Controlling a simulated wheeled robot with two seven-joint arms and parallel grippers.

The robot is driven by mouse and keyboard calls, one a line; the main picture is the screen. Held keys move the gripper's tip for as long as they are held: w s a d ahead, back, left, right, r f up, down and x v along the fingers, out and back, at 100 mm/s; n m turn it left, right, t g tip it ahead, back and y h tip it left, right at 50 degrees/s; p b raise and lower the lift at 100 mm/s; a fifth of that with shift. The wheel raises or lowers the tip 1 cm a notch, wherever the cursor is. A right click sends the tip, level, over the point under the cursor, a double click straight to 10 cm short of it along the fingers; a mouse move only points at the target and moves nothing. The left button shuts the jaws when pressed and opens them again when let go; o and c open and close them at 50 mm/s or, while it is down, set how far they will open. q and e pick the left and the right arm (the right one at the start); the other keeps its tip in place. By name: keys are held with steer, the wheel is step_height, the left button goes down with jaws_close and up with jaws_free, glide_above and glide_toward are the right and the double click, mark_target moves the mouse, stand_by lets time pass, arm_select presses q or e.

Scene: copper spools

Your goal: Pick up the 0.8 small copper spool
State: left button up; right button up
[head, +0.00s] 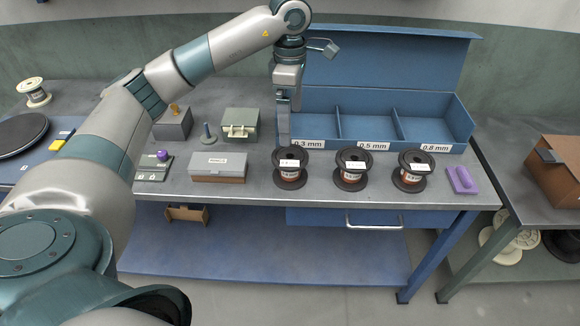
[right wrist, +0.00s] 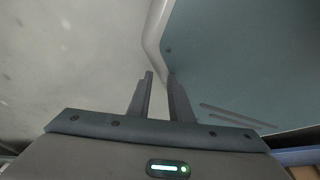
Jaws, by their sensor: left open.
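Three copper spools with black flanges stand upright in a row along the front of the bench: a left spool (head: 290,174), a middle spool (head: 352,176) and a right spool (head: 411,178). Their small white labels are too small to read. The right spool is nearest the bin compartment marked 0.8 mm (head: 433,131). My left gripper (head: 284,140) points down just behind the left spool, in front of the 0.3 mm compartment. It is open and holds nothing visible. My right gripper (right wrist: 160,85) shows only in the right wrist view, with a gap between its fingers and nothing in them.
The blue bin (head: 370,128) has three empty-looking compartments and a raised lid. A purple block (head: 462,180) lies right of the spools. A grey box (head: 218,165) and a green case (head: 240,124) stand left. Free bench surface lies between the spools and the bin.

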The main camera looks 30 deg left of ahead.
arm_select(q)
steer(key=shift+a, duration=0.25)
arm_select(e)
steer(key=shift+s, duration=0.1)
arm_select(q)
steer(key=p, duration=0.2)
glide_above(290, 154)
step_height(290, 154, down, 6)
steer(key=shift+s+r, duration=0.1)
steer(key=shift+r, duration=0.15)
step_height(290, 154, down, 6)
steer(key=shift+r+p, duration=0.25)
steer(key=shift+p, duration=0.8)
steer(key=shift+f, duration=0.55)
arm_select(e)
steer(key=s+d+r+g, duration=0.2)
steer(key=s, duration=0.5)
steer(key=shift+d+r+h, duration=0.15)
steer(key=shift+d+h, duration=0.15)
steer(key=shift+d, duration=0.05)
